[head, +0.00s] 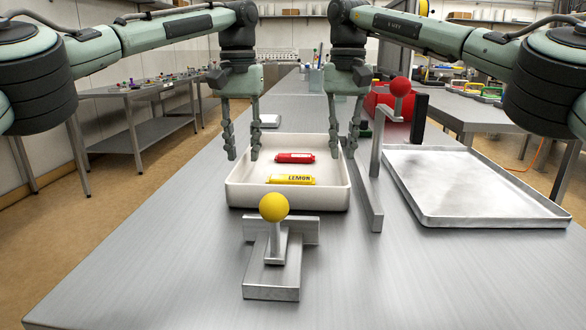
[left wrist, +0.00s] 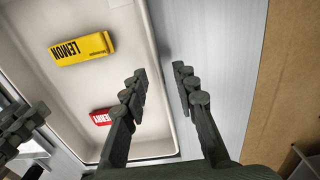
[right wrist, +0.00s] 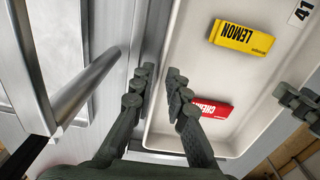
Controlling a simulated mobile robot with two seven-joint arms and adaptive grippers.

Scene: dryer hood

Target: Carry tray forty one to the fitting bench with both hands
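Tray forty one (head: 290,195) is a white rectangular tray on the steel table, with a "41" label seen in the right wrist view (right wrist: 301,12). A red pack (head: 295,158) and a yellow LEMON pack (head: 291,180) lie flat in it. My left gripper (head: 242,155) is open, pointing down, with its fingers on either side of the tray's left wall. My right gripper (head: 344,152) is open, pointing down, with its fingers on either side of the right wall. Whether any finger touches the wall, I cannot tell. The tray's underside is hidden.
A metal fixture with a yellow ball (head: 273,207) stands just in front of the tray. A metal bar with a red-ball post (head: 400,87) stands close at its right. An empty metal tray (head: 470,190) lies further right. Another bench (head: 140,92) is at back left.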

